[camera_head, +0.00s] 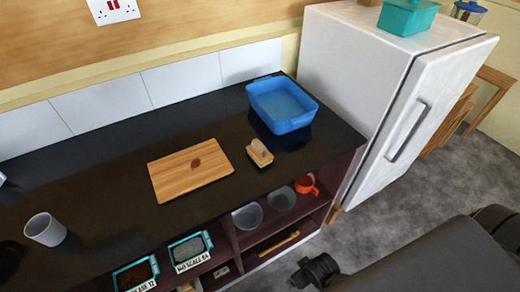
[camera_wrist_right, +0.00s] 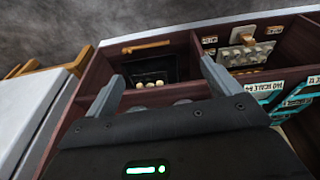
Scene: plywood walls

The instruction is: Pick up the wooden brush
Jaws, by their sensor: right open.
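A small wooden block-like object (camera_head: 259,153) with a greyish upper part, seemingly the wooden brush, lies on the dark countertop (camera_head: 100,200) in the head view. It sits between the cutting board and the blue basin. I cannot make it out in the right wrist view. My right gripper (camera_wrist_right: 162,72) is open and empty, its two fingers spread before the shelf compartments. My right arm shows at the lower right of the head view, apart from the counter. My left gripper is not in view.
A cutting board (camera_head: 165,182) with a brown item, a blue basin (camera_head: 301,120) and a grey cup (camera_head: 45,229) stand on the counter. A white fridge (camera_head: 345,60) stands at right. Shelves below hold bowls, a red mug (camera_head: 306,184) and a wooden stick (camera_head: 280,244).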

